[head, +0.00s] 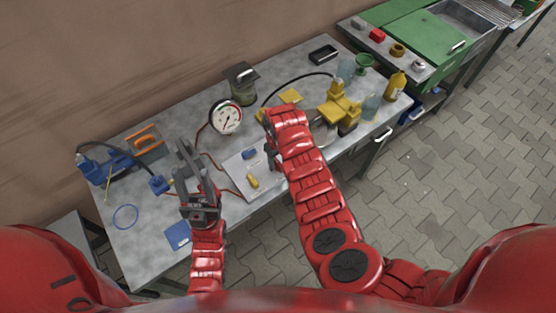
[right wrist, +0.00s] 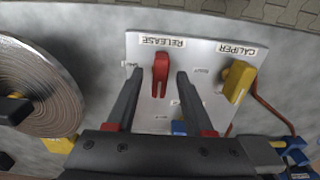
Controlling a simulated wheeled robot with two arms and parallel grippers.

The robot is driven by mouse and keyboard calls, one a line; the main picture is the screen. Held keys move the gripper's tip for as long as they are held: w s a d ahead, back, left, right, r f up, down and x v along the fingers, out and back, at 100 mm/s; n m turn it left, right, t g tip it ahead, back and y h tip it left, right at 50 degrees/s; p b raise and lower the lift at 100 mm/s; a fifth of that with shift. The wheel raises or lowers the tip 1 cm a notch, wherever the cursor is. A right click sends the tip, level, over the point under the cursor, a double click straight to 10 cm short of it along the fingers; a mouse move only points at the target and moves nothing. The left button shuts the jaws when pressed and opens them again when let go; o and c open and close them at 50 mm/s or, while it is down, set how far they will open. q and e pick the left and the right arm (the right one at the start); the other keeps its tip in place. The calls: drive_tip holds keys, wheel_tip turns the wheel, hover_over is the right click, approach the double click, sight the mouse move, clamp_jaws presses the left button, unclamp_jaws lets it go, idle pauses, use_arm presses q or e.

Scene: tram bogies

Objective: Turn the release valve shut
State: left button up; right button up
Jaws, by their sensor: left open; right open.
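The release valve's red lever (right wrist: 160,75) is on a white panel (right wrist: 205,55), beside the upside-down label RELEASE in the right wrist view. Its forked end points toward the bottom of that view. My right gripper (right wrist: 158,78) is open, with one finger on each side of the lever and a gap on both sides. I cannot tell how deep the fingertips reach. In the head view the panel (head: 234,166) lies flat on the bench, and my right gripper (head: 270,145) hides the red lever. My left gripper (head: 184,165) is open and empty, left of the panel.
A yellow caliper lever (right wrist: 238,82) and a blue lever (right wrist: 179,127) share the panel. A gauge (head: 226,117) stands behind. A yellow machine (head: 340,105) and a bottle (head: 395,86) are to the right.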

clamp_jaws()
